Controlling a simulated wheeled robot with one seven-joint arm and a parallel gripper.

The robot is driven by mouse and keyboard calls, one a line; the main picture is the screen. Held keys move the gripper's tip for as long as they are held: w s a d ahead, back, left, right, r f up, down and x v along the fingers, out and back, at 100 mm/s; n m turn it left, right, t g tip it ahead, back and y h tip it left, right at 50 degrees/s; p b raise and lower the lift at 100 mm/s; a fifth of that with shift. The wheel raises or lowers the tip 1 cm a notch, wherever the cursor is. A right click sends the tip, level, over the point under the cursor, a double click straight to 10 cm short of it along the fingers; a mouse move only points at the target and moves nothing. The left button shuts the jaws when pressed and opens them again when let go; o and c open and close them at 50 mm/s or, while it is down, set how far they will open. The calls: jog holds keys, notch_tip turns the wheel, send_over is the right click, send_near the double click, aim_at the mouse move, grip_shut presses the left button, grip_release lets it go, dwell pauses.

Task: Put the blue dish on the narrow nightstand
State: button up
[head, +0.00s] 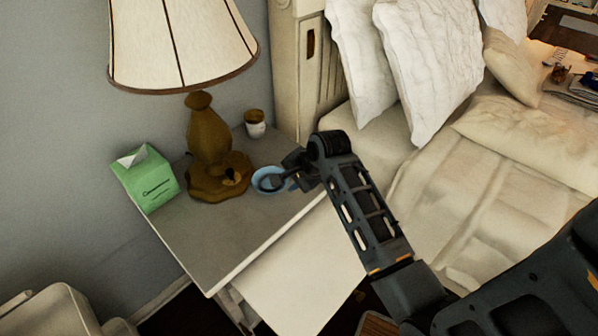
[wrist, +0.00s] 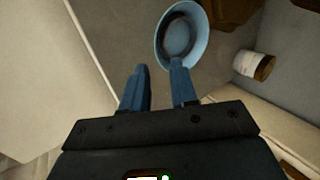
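The blue dish (head: 268,171) is at the back right of the nightstand top (head: 222,238), beside the lamp base; it seems to rest there. My gripper (head: 278,183) is over the dish's right side and hides part of it. In the wrist view the round dish (wrist: 181,36) lies just beyond my right finger, which overlaps its near rim. The two blue fingers of my gripper (wrist: 160,72) are apart, with bare tabletop showing between them. I cannot tell whether the right finger touches the dish.
A brown lamp (head: 209,140) with a cream shade stands at the back of the nightstand. A green box (head: 149,182) is at its left edge. A small white and brown jar (head: 256,128) stands behind the dish. The bed (head: 450,180) is to the right. The front tabletop is clear.

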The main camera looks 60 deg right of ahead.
jog(key=v, duration=0.7)
jog(key=s+a+f+n+t+h, duration=0.1)
jog(key=s+a+n+t, duration=0.1)
jog(key=s+a+n, duration=0.45)
jog(key=s+a+f+n+t, duration=0.1)
jog(key=s+a+n, duration=0.2)
jog(key=a, duration=0.7)
jog(key=s+a+r+n+t+y, duration=0.2)
jog(key=s+a+r+n+t, duration=0.3)
jog(key=s+a+r+n, duration=0.4)
jog(key=s+r+n, duration=0.2)
jog(key=s+r, duration=0.3)
jog(key=r, duration=0.1)
jog(key=shift+n+t+y, duration=0.35)
jog(key=shift+t+y, duration=0.05)
